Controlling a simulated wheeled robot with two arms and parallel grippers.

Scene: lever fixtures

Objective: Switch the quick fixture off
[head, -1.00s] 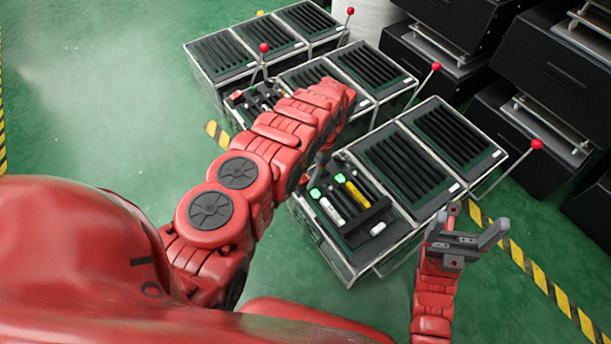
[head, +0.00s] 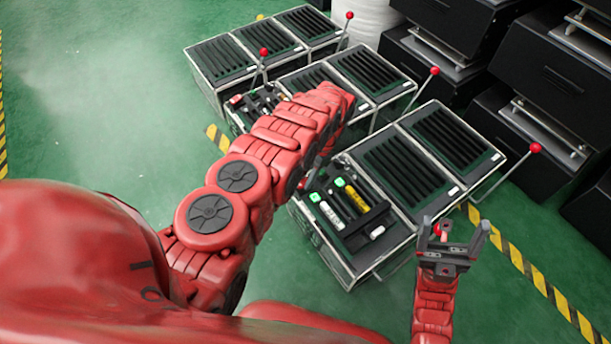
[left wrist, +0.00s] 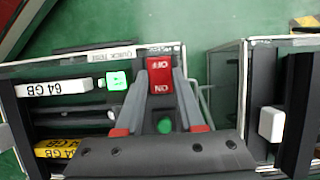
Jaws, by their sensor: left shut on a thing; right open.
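The fixture marked QUICK TEST (left wrist: 112,54) fills the left of the left wrist view. Its red rocker switch (left wrist: 160,76), with OFF and ON lettering upside down, sits at its edge. My left gripper (left wrist: 161,88) is shut on the switch, one grey finger at each side. A green light (left wrist: 117,80) glows beside it. In the head view, a fixture box (head: 385,262) holds a white stick (head: 331,215) and a yellow stick (head: 356,198); my left arm hides most of the left gripper there. My right gripper (head: 454,232) is open at the box's right.
Other black-slotted boxes (head: 222,57) stand behind, with red-knobbed levers (head: 264,51) and (head: 536,147). Black equipment (head: 550,70) stands at the far right. A yellow-black floor stripe (head: 540,277) runs at the right. The green floor is open at the left.

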